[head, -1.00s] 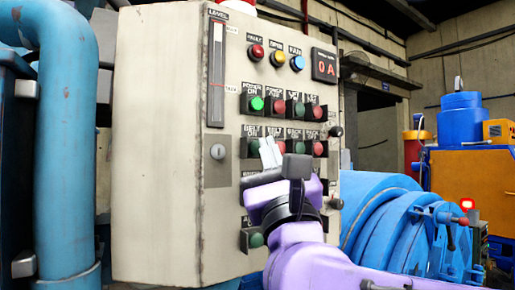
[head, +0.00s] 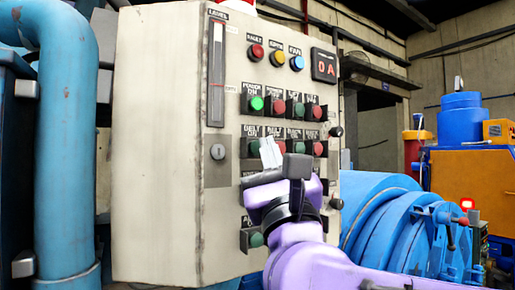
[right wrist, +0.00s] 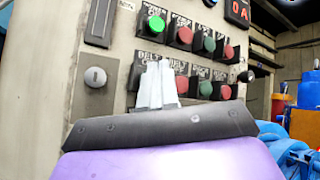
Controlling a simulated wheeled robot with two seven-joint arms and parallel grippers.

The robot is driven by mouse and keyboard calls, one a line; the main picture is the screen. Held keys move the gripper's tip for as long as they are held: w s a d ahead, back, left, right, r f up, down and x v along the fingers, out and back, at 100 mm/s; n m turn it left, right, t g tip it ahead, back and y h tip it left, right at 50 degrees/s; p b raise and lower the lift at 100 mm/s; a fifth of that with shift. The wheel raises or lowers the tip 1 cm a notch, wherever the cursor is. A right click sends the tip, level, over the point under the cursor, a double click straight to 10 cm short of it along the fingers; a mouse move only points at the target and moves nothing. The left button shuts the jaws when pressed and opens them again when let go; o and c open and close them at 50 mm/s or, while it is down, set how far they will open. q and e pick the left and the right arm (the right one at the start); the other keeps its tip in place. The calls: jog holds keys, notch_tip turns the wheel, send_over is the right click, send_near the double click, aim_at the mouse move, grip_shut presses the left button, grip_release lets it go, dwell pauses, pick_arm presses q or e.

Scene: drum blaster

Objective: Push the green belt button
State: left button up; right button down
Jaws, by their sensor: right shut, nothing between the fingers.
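The green belt button (head: 254,148) is on the control panel (head: 158,150), in the row under the lit green power button. It is under a label that reads BELT ON and looks unlit. My right gripper (head: 269,142) is shut and empty, with its pale fingertips just right of the belt button in the head view. I cannot tell whether they touch it. In the right wrist view the shut fingers (right wrist: 157,68) reach up in front of the BELT ON label (right wrist: 147,57) and hide the button behind them. My left gripper is not in view.
A lit green power button (head: 256,103) is directly above, with red and green buttons close on the right. A key switch (head: 218,152) is left of the belt button. A blue pipe (head: 68,140) stands left of the panel, and blue machinery (head: 385,215) lies to the right.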

jog(key=shift+w, duration=0.1)
dwell(0.3)
jog(key=shift+w+a, duration=0.25)
